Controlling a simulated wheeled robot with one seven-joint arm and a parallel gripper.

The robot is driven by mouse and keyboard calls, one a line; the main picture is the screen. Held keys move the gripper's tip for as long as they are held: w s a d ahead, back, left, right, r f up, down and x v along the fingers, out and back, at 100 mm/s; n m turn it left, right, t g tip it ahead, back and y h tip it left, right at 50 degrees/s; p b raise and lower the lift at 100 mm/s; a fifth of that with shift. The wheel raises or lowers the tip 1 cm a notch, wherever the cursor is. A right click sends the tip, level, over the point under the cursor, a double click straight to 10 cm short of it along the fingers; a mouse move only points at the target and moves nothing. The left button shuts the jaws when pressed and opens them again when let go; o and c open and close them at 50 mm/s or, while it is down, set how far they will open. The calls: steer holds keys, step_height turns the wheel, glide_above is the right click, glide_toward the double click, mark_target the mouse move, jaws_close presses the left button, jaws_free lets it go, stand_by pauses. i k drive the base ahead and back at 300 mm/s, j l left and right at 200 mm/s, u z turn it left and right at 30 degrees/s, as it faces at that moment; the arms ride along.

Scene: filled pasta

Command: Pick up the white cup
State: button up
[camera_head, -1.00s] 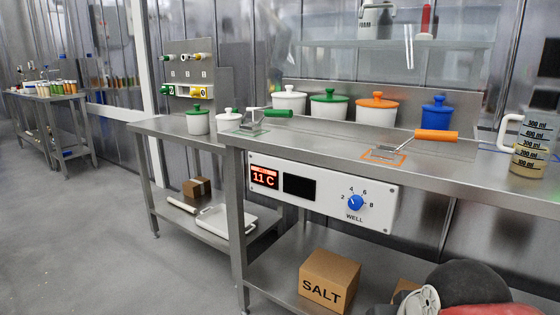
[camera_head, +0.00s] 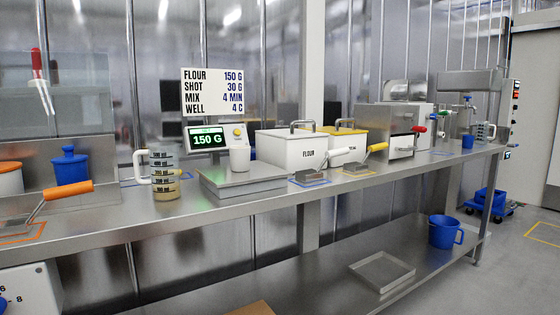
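A small white cup (camera_head: 239,160) stands upright on the flat metal platform of a scale (camera_head: 240,185) on the long steel counter. The scale's green display behind it reads 150 G. My gripper is not in view.
A white flour bin (camera_head: 290,151), with a yellow-lidded bin (camera_head: 346,147) behind it, stands right of the scale. Handled scoops (camera_head: 362,165) lie before them. A blue canister (camera_head: 70,168) and orange-handled tool (camera_head: 58,198) are at left. The counter's front strip (camera_head: 150,222) is clear.

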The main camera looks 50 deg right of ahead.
mark_target(240, 155)
steer(key=z, duration=3.05)
steer(key=u, duration=1.7)
steer(key=i+j+z, duration=0.15)
steer(key=z, duration=0.15)
steer(key=i+j+z, duration=0.3)
